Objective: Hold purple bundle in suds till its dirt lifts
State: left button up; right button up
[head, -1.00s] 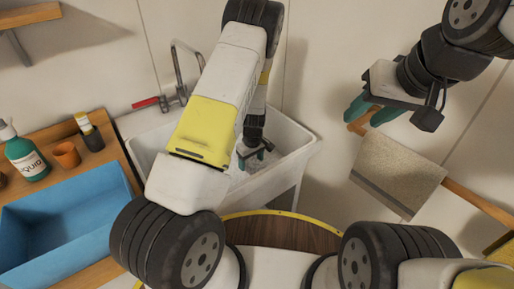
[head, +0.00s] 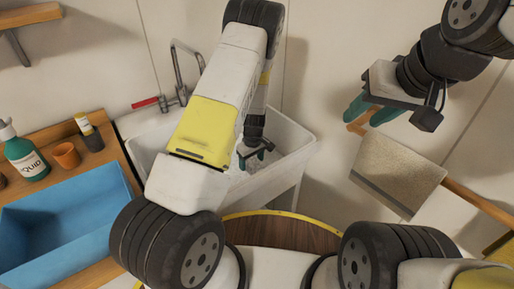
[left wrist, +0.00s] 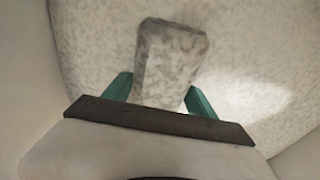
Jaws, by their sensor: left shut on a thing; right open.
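My left gripper (head: 256,158) is down inside the white sink (head: 298,140), low over the pale suds (head: 236,172). In the left wrist view its teal fingers (left wrist: 158,97) are shut on a block-shaped bundle (left wrist: 170,62). The bundle looks speckled grey-white there and no purple shows on it. Speckled suds surround it, and I cannot tell how deep it sits. In the head view the bundle cannot be made out. My right gripper (head: 369,113) is open and empty, up at the right near the wall.
A tap (head: 181,75) with a red handle stands behind the sink. A blue crate (head: 70,225), a green bottle (head: 27,160), a clay pot (head: 66,155) and a small dark bottle (head: 90,135) are at the left. A beige towel (head: 400,172) hangs on a wooden rail below my right gripper.

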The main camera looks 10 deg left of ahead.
pick_arm(q)
jog(key=shift+s+a, duration=0.1)
jog(key=shift+w+d, duration=0.3)
dwell(0.3)
jog(key=shift+s+a, duration=0.3)
dwell(0.3)
jog(key=shift+w, duration=0.1)
jog(key=shift+w+d, duration=0.2)
jog(key=shift+d, duration=0.05)
jog(key=shift+s+a, duration=0.25)
jog(key=shift+s, duration=0.05)
dwell(0.5)
jog(key=shift+w+d, duration=0.25)
jog(key=shift+w, duration=0.05)
dwell(0.3)
jog(key=shift+s+a, duration=0.25)
dwell(0.4)
